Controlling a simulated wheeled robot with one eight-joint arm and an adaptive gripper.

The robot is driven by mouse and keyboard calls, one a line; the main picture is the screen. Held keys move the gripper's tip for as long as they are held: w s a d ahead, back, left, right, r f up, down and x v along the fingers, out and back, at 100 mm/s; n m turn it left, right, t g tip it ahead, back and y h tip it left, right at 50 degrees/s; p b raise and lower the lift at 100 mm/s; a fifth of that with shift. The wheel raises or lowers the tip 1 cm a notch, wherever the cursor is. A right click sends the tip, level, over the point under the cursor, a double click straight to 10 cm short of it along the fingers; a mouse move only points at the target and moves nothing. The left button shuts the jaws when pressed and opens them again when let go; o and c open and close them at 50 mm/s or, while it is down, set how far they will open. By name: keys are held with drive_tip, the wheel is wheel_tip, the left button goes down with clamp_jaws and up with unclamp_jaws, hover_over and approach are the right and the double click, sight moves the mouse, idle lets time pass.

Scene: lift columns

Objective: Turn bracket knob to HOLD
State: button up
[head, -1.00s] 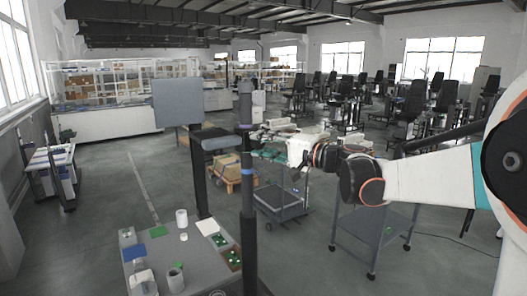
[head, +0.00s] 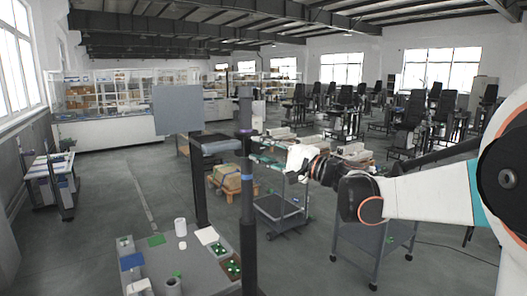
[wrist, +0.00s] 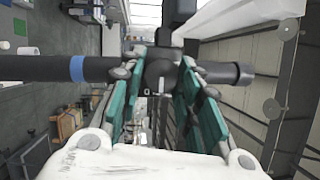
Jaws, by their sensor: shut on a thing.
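A dark column (head: 249,215) stands upright in front of me in the head view, with a blue band and a purple band. In the wrist view the column (wrist: 35,68) runs across the picture, its blue band at the left. A dark bracket with its knob (wrist: 160,78) sits on the column at the picture's middle. My gripper (wrist: 157,88) has its teal fingers on both sides of this dark part and is shut on it. The fingertips partly hide the knob. I cannot read any HOLD mark or tell where the knob points.
A grey table (head: 205,270) with cups and small trays stands low in front, left of the column. A flat grey panel (head: 178,109) on a post is behind it. A cart (head: 281,208) and a grey wheeled table (head: 372,245) stand to the right. Open floor lies at left.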

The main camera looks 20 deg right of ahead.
drive_tip(key=o, duration=1.1)
drive_tip(key=shift+c, duration=0.2)
drive_tip(key=v, duration=1.2)
